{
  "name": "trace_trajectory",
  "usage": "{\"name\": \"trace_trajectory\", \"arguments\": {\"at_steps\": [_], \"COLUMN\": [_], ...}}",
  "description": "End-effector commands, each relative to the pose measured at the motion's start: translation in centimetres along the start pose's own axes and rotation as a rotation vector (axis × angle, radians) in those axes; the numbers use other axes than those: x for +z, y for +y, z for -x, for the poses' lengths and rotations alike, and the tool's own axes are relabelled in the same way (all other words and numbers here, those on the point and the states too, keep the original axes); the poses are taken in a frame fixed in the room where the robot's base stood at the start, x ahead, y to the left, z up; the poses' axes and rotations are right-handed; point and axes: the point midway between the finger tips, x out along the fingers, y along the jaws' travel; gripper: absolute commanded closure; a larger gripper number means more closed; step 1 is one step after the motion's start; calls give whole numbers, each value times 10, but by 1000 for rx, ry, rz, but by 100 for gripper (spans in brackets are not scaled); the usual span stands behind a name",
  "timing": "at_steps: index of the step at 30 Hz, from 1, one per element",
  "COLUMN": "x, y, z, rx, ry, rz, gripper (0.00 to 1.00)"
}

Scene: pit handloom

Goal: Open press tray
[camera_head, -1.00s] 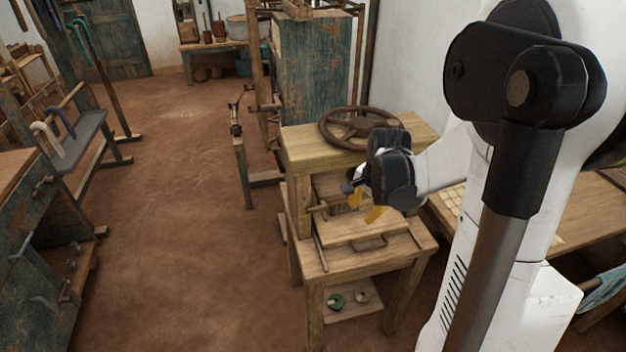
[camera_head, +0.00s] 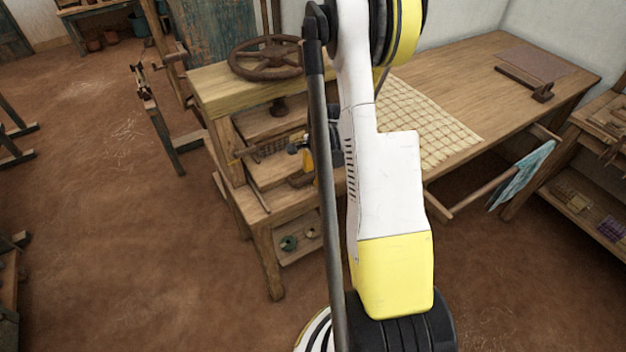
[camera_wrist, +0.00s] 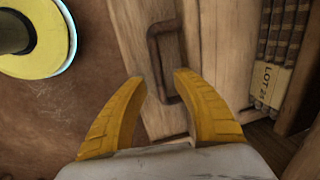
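The press (camera_head: 222,85) is a wooden frame with a dark handwheel (camera_head: 268,58) on top. The press tray (camera_wrist: 170,117) is a pale wooden board with a dark metal loop handle (camera_wrist: 154,62), seen in the wrist view. My gripper (camera_wrist: 160,78) is open, with its yellow fingers spread on either side of the handle's lower end. Nothing is clamped, and I cannot tell whether the fingers touch the handle. In the head view my gripper (camera_head: 307,158) is low inside the press front, partly behind my arm, which hides most of the tray and its handle.
A long table (camera_head: 455,85) with a checked cloth (camera_head: 425,125) stands to the right. A low shelf under the press holds small round items (camera_head: 289,243). The floor (camera_head: 110,220) at left is clear.

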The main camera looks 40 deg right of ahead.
Motion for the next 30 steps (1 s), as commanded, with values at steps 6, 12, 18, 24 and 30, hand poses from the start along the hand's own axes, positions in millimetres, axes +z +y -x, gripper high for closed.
{"name": "trace_trajectory", "arguments": {"at_steps": [6,12,18,24,30], "x": [0,0,0,0,1], "y": [0,0,0,0,-1], "z": [-11,-10,-10,-10,-11], "rx": [0,0,0,0,1], "ry": [0,0,0,0,0], "rz": [1,1,1,1,1], "gripper": [66,66,100,100,100]}}
